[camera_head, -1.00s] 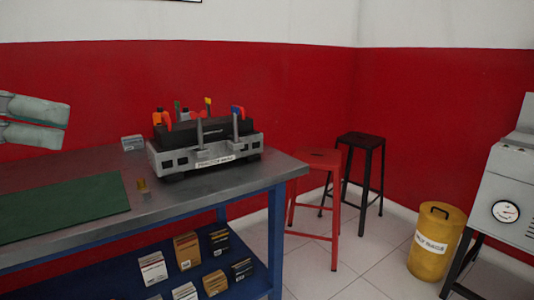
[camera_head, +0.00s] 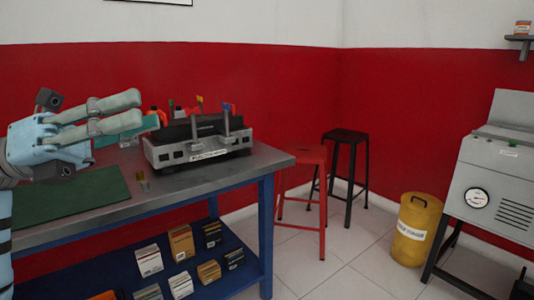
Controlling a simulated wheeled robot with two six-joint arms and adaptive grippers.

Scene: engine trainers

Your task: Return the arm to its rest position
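My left gripper (camera_head: 142,109) is at the left, above the workbench, pointing right. Its long pale fingers are stretched out straight with a gap between them, and nothing shows held in it. A teal strip shows behind the lower finger; I cannot tell whether it is part of the gripper. The light blue wrist and part of my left arm show at the left edge. The fingers are in front of the wall and left of the engine trainer (camera_head: 197,149), apart from it as far as I can see. My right gripper is not in view.
The metal workbench (camera_head: 215,177) carries a green mat (camera_head: 70,200) and a small brass piece (camera_head: 143,181). Several boxes stand on its blue lower shelf (camera_head: 100,275). Right of it are a red stool (camera_head: 303,157), a black stool (camera_head: 345,137), a yellow bin (camera_head: 415,230) and a grey machine (camera_head: 500,190).

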